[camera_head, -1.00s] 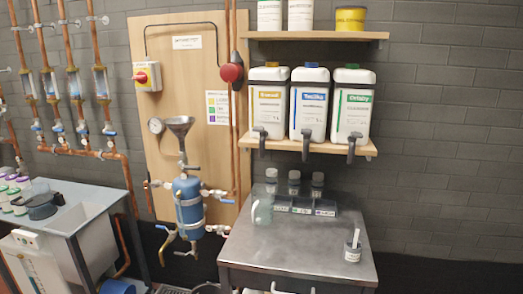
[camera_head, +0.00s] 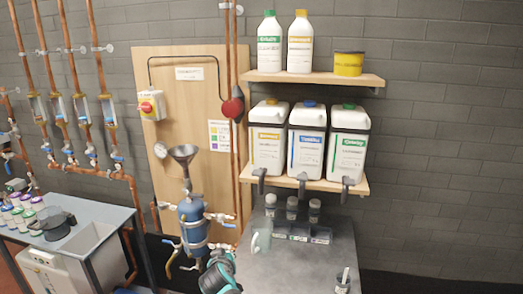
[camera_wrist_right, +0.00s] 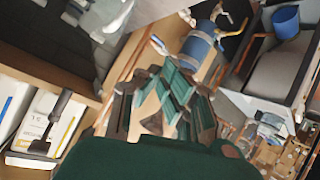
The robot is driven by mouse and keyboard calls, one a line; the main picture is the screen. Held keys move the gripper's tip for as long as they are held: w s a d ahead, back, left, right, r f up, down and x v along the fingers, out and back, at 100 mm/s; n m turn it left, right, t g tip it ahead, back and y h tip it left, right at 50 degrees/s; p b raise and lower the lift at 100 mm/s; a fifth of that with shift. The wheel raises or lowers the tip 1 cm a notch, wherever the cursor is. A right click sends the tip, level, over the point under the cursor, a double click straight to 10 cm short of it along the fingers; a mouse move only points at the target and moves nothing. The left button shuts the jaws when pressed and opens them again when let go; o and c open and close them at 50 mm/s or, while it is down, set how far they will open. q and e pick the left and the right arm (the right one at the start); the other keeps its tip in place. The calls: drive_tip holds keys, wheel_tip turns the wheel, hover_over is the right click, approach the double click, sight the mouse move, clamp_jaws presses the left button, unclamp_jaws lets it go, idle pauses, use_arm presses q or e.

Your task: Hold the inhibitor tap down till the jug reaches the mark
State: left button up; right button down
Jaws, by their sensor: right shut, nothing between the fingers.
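Three white canisters with yellow (camera_head: 268,150), blue (camera_head: 306,152) and green (camera_head: 348,150) labels stand on the lower shelf. A dark lever tap hangs below each: left (camera_head: 262,180), middle (camera_head: 303,183), right (camera_head: 346,188). The label print is too small to tell which is the inhibitor. A pale translucent jug (camera_head: 262,236) stands on the grey table below the left tap; its mark and level cannot be made out. My right gripper (camera_head: 222,272) is at the bottom, left of the table and below the jug in the picture. In the wrist view its green fingers (camera_wrist_right: 168,98) are shut and empty.
Small bottles (camera_head: 292,207) stand in a labelled rack behind the jug. A cup with a white stick (camera_head: 343,280) is at the table's right. A blue vessel with a funnel (camera_head: 192,220) and valves stands left of the table. The table's middle is clear.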

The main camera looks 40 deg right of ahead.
use_arm(q)
wheel_tip(320, 180, up, 7)
drive_tip(key=p, duration=0.5)
drive_tip(key=shift+d+p, duration=0.3)
drive_tip(key=shift+d, duration=0.15)
use_arm(e)
drive_tip(key=d+r+m+h, duration=0.2)
drive_tip(key=d+r+m, duration=0.1)
drive_tip(key=r, duration=1.2)
drive_tip(key=s+d+r+m+h, duration=0.1)
drive_tip(key=d+r, duration=0.4)
drive_tip(key=r, duration=1.1)
drive_tip(key=m+h, duration=0.1)
drive_tip(key=m, duration=0.1)
drive_tip(key=shift+s+d+r+m+h, duration=0.25)
drive_tip(key=shift+s+m+h, duration=0.05)
drive_tip(key=shift+m+h, duration=0.1)
use_arm(q)
drive_tip(key=shift+w, duration=0.1)
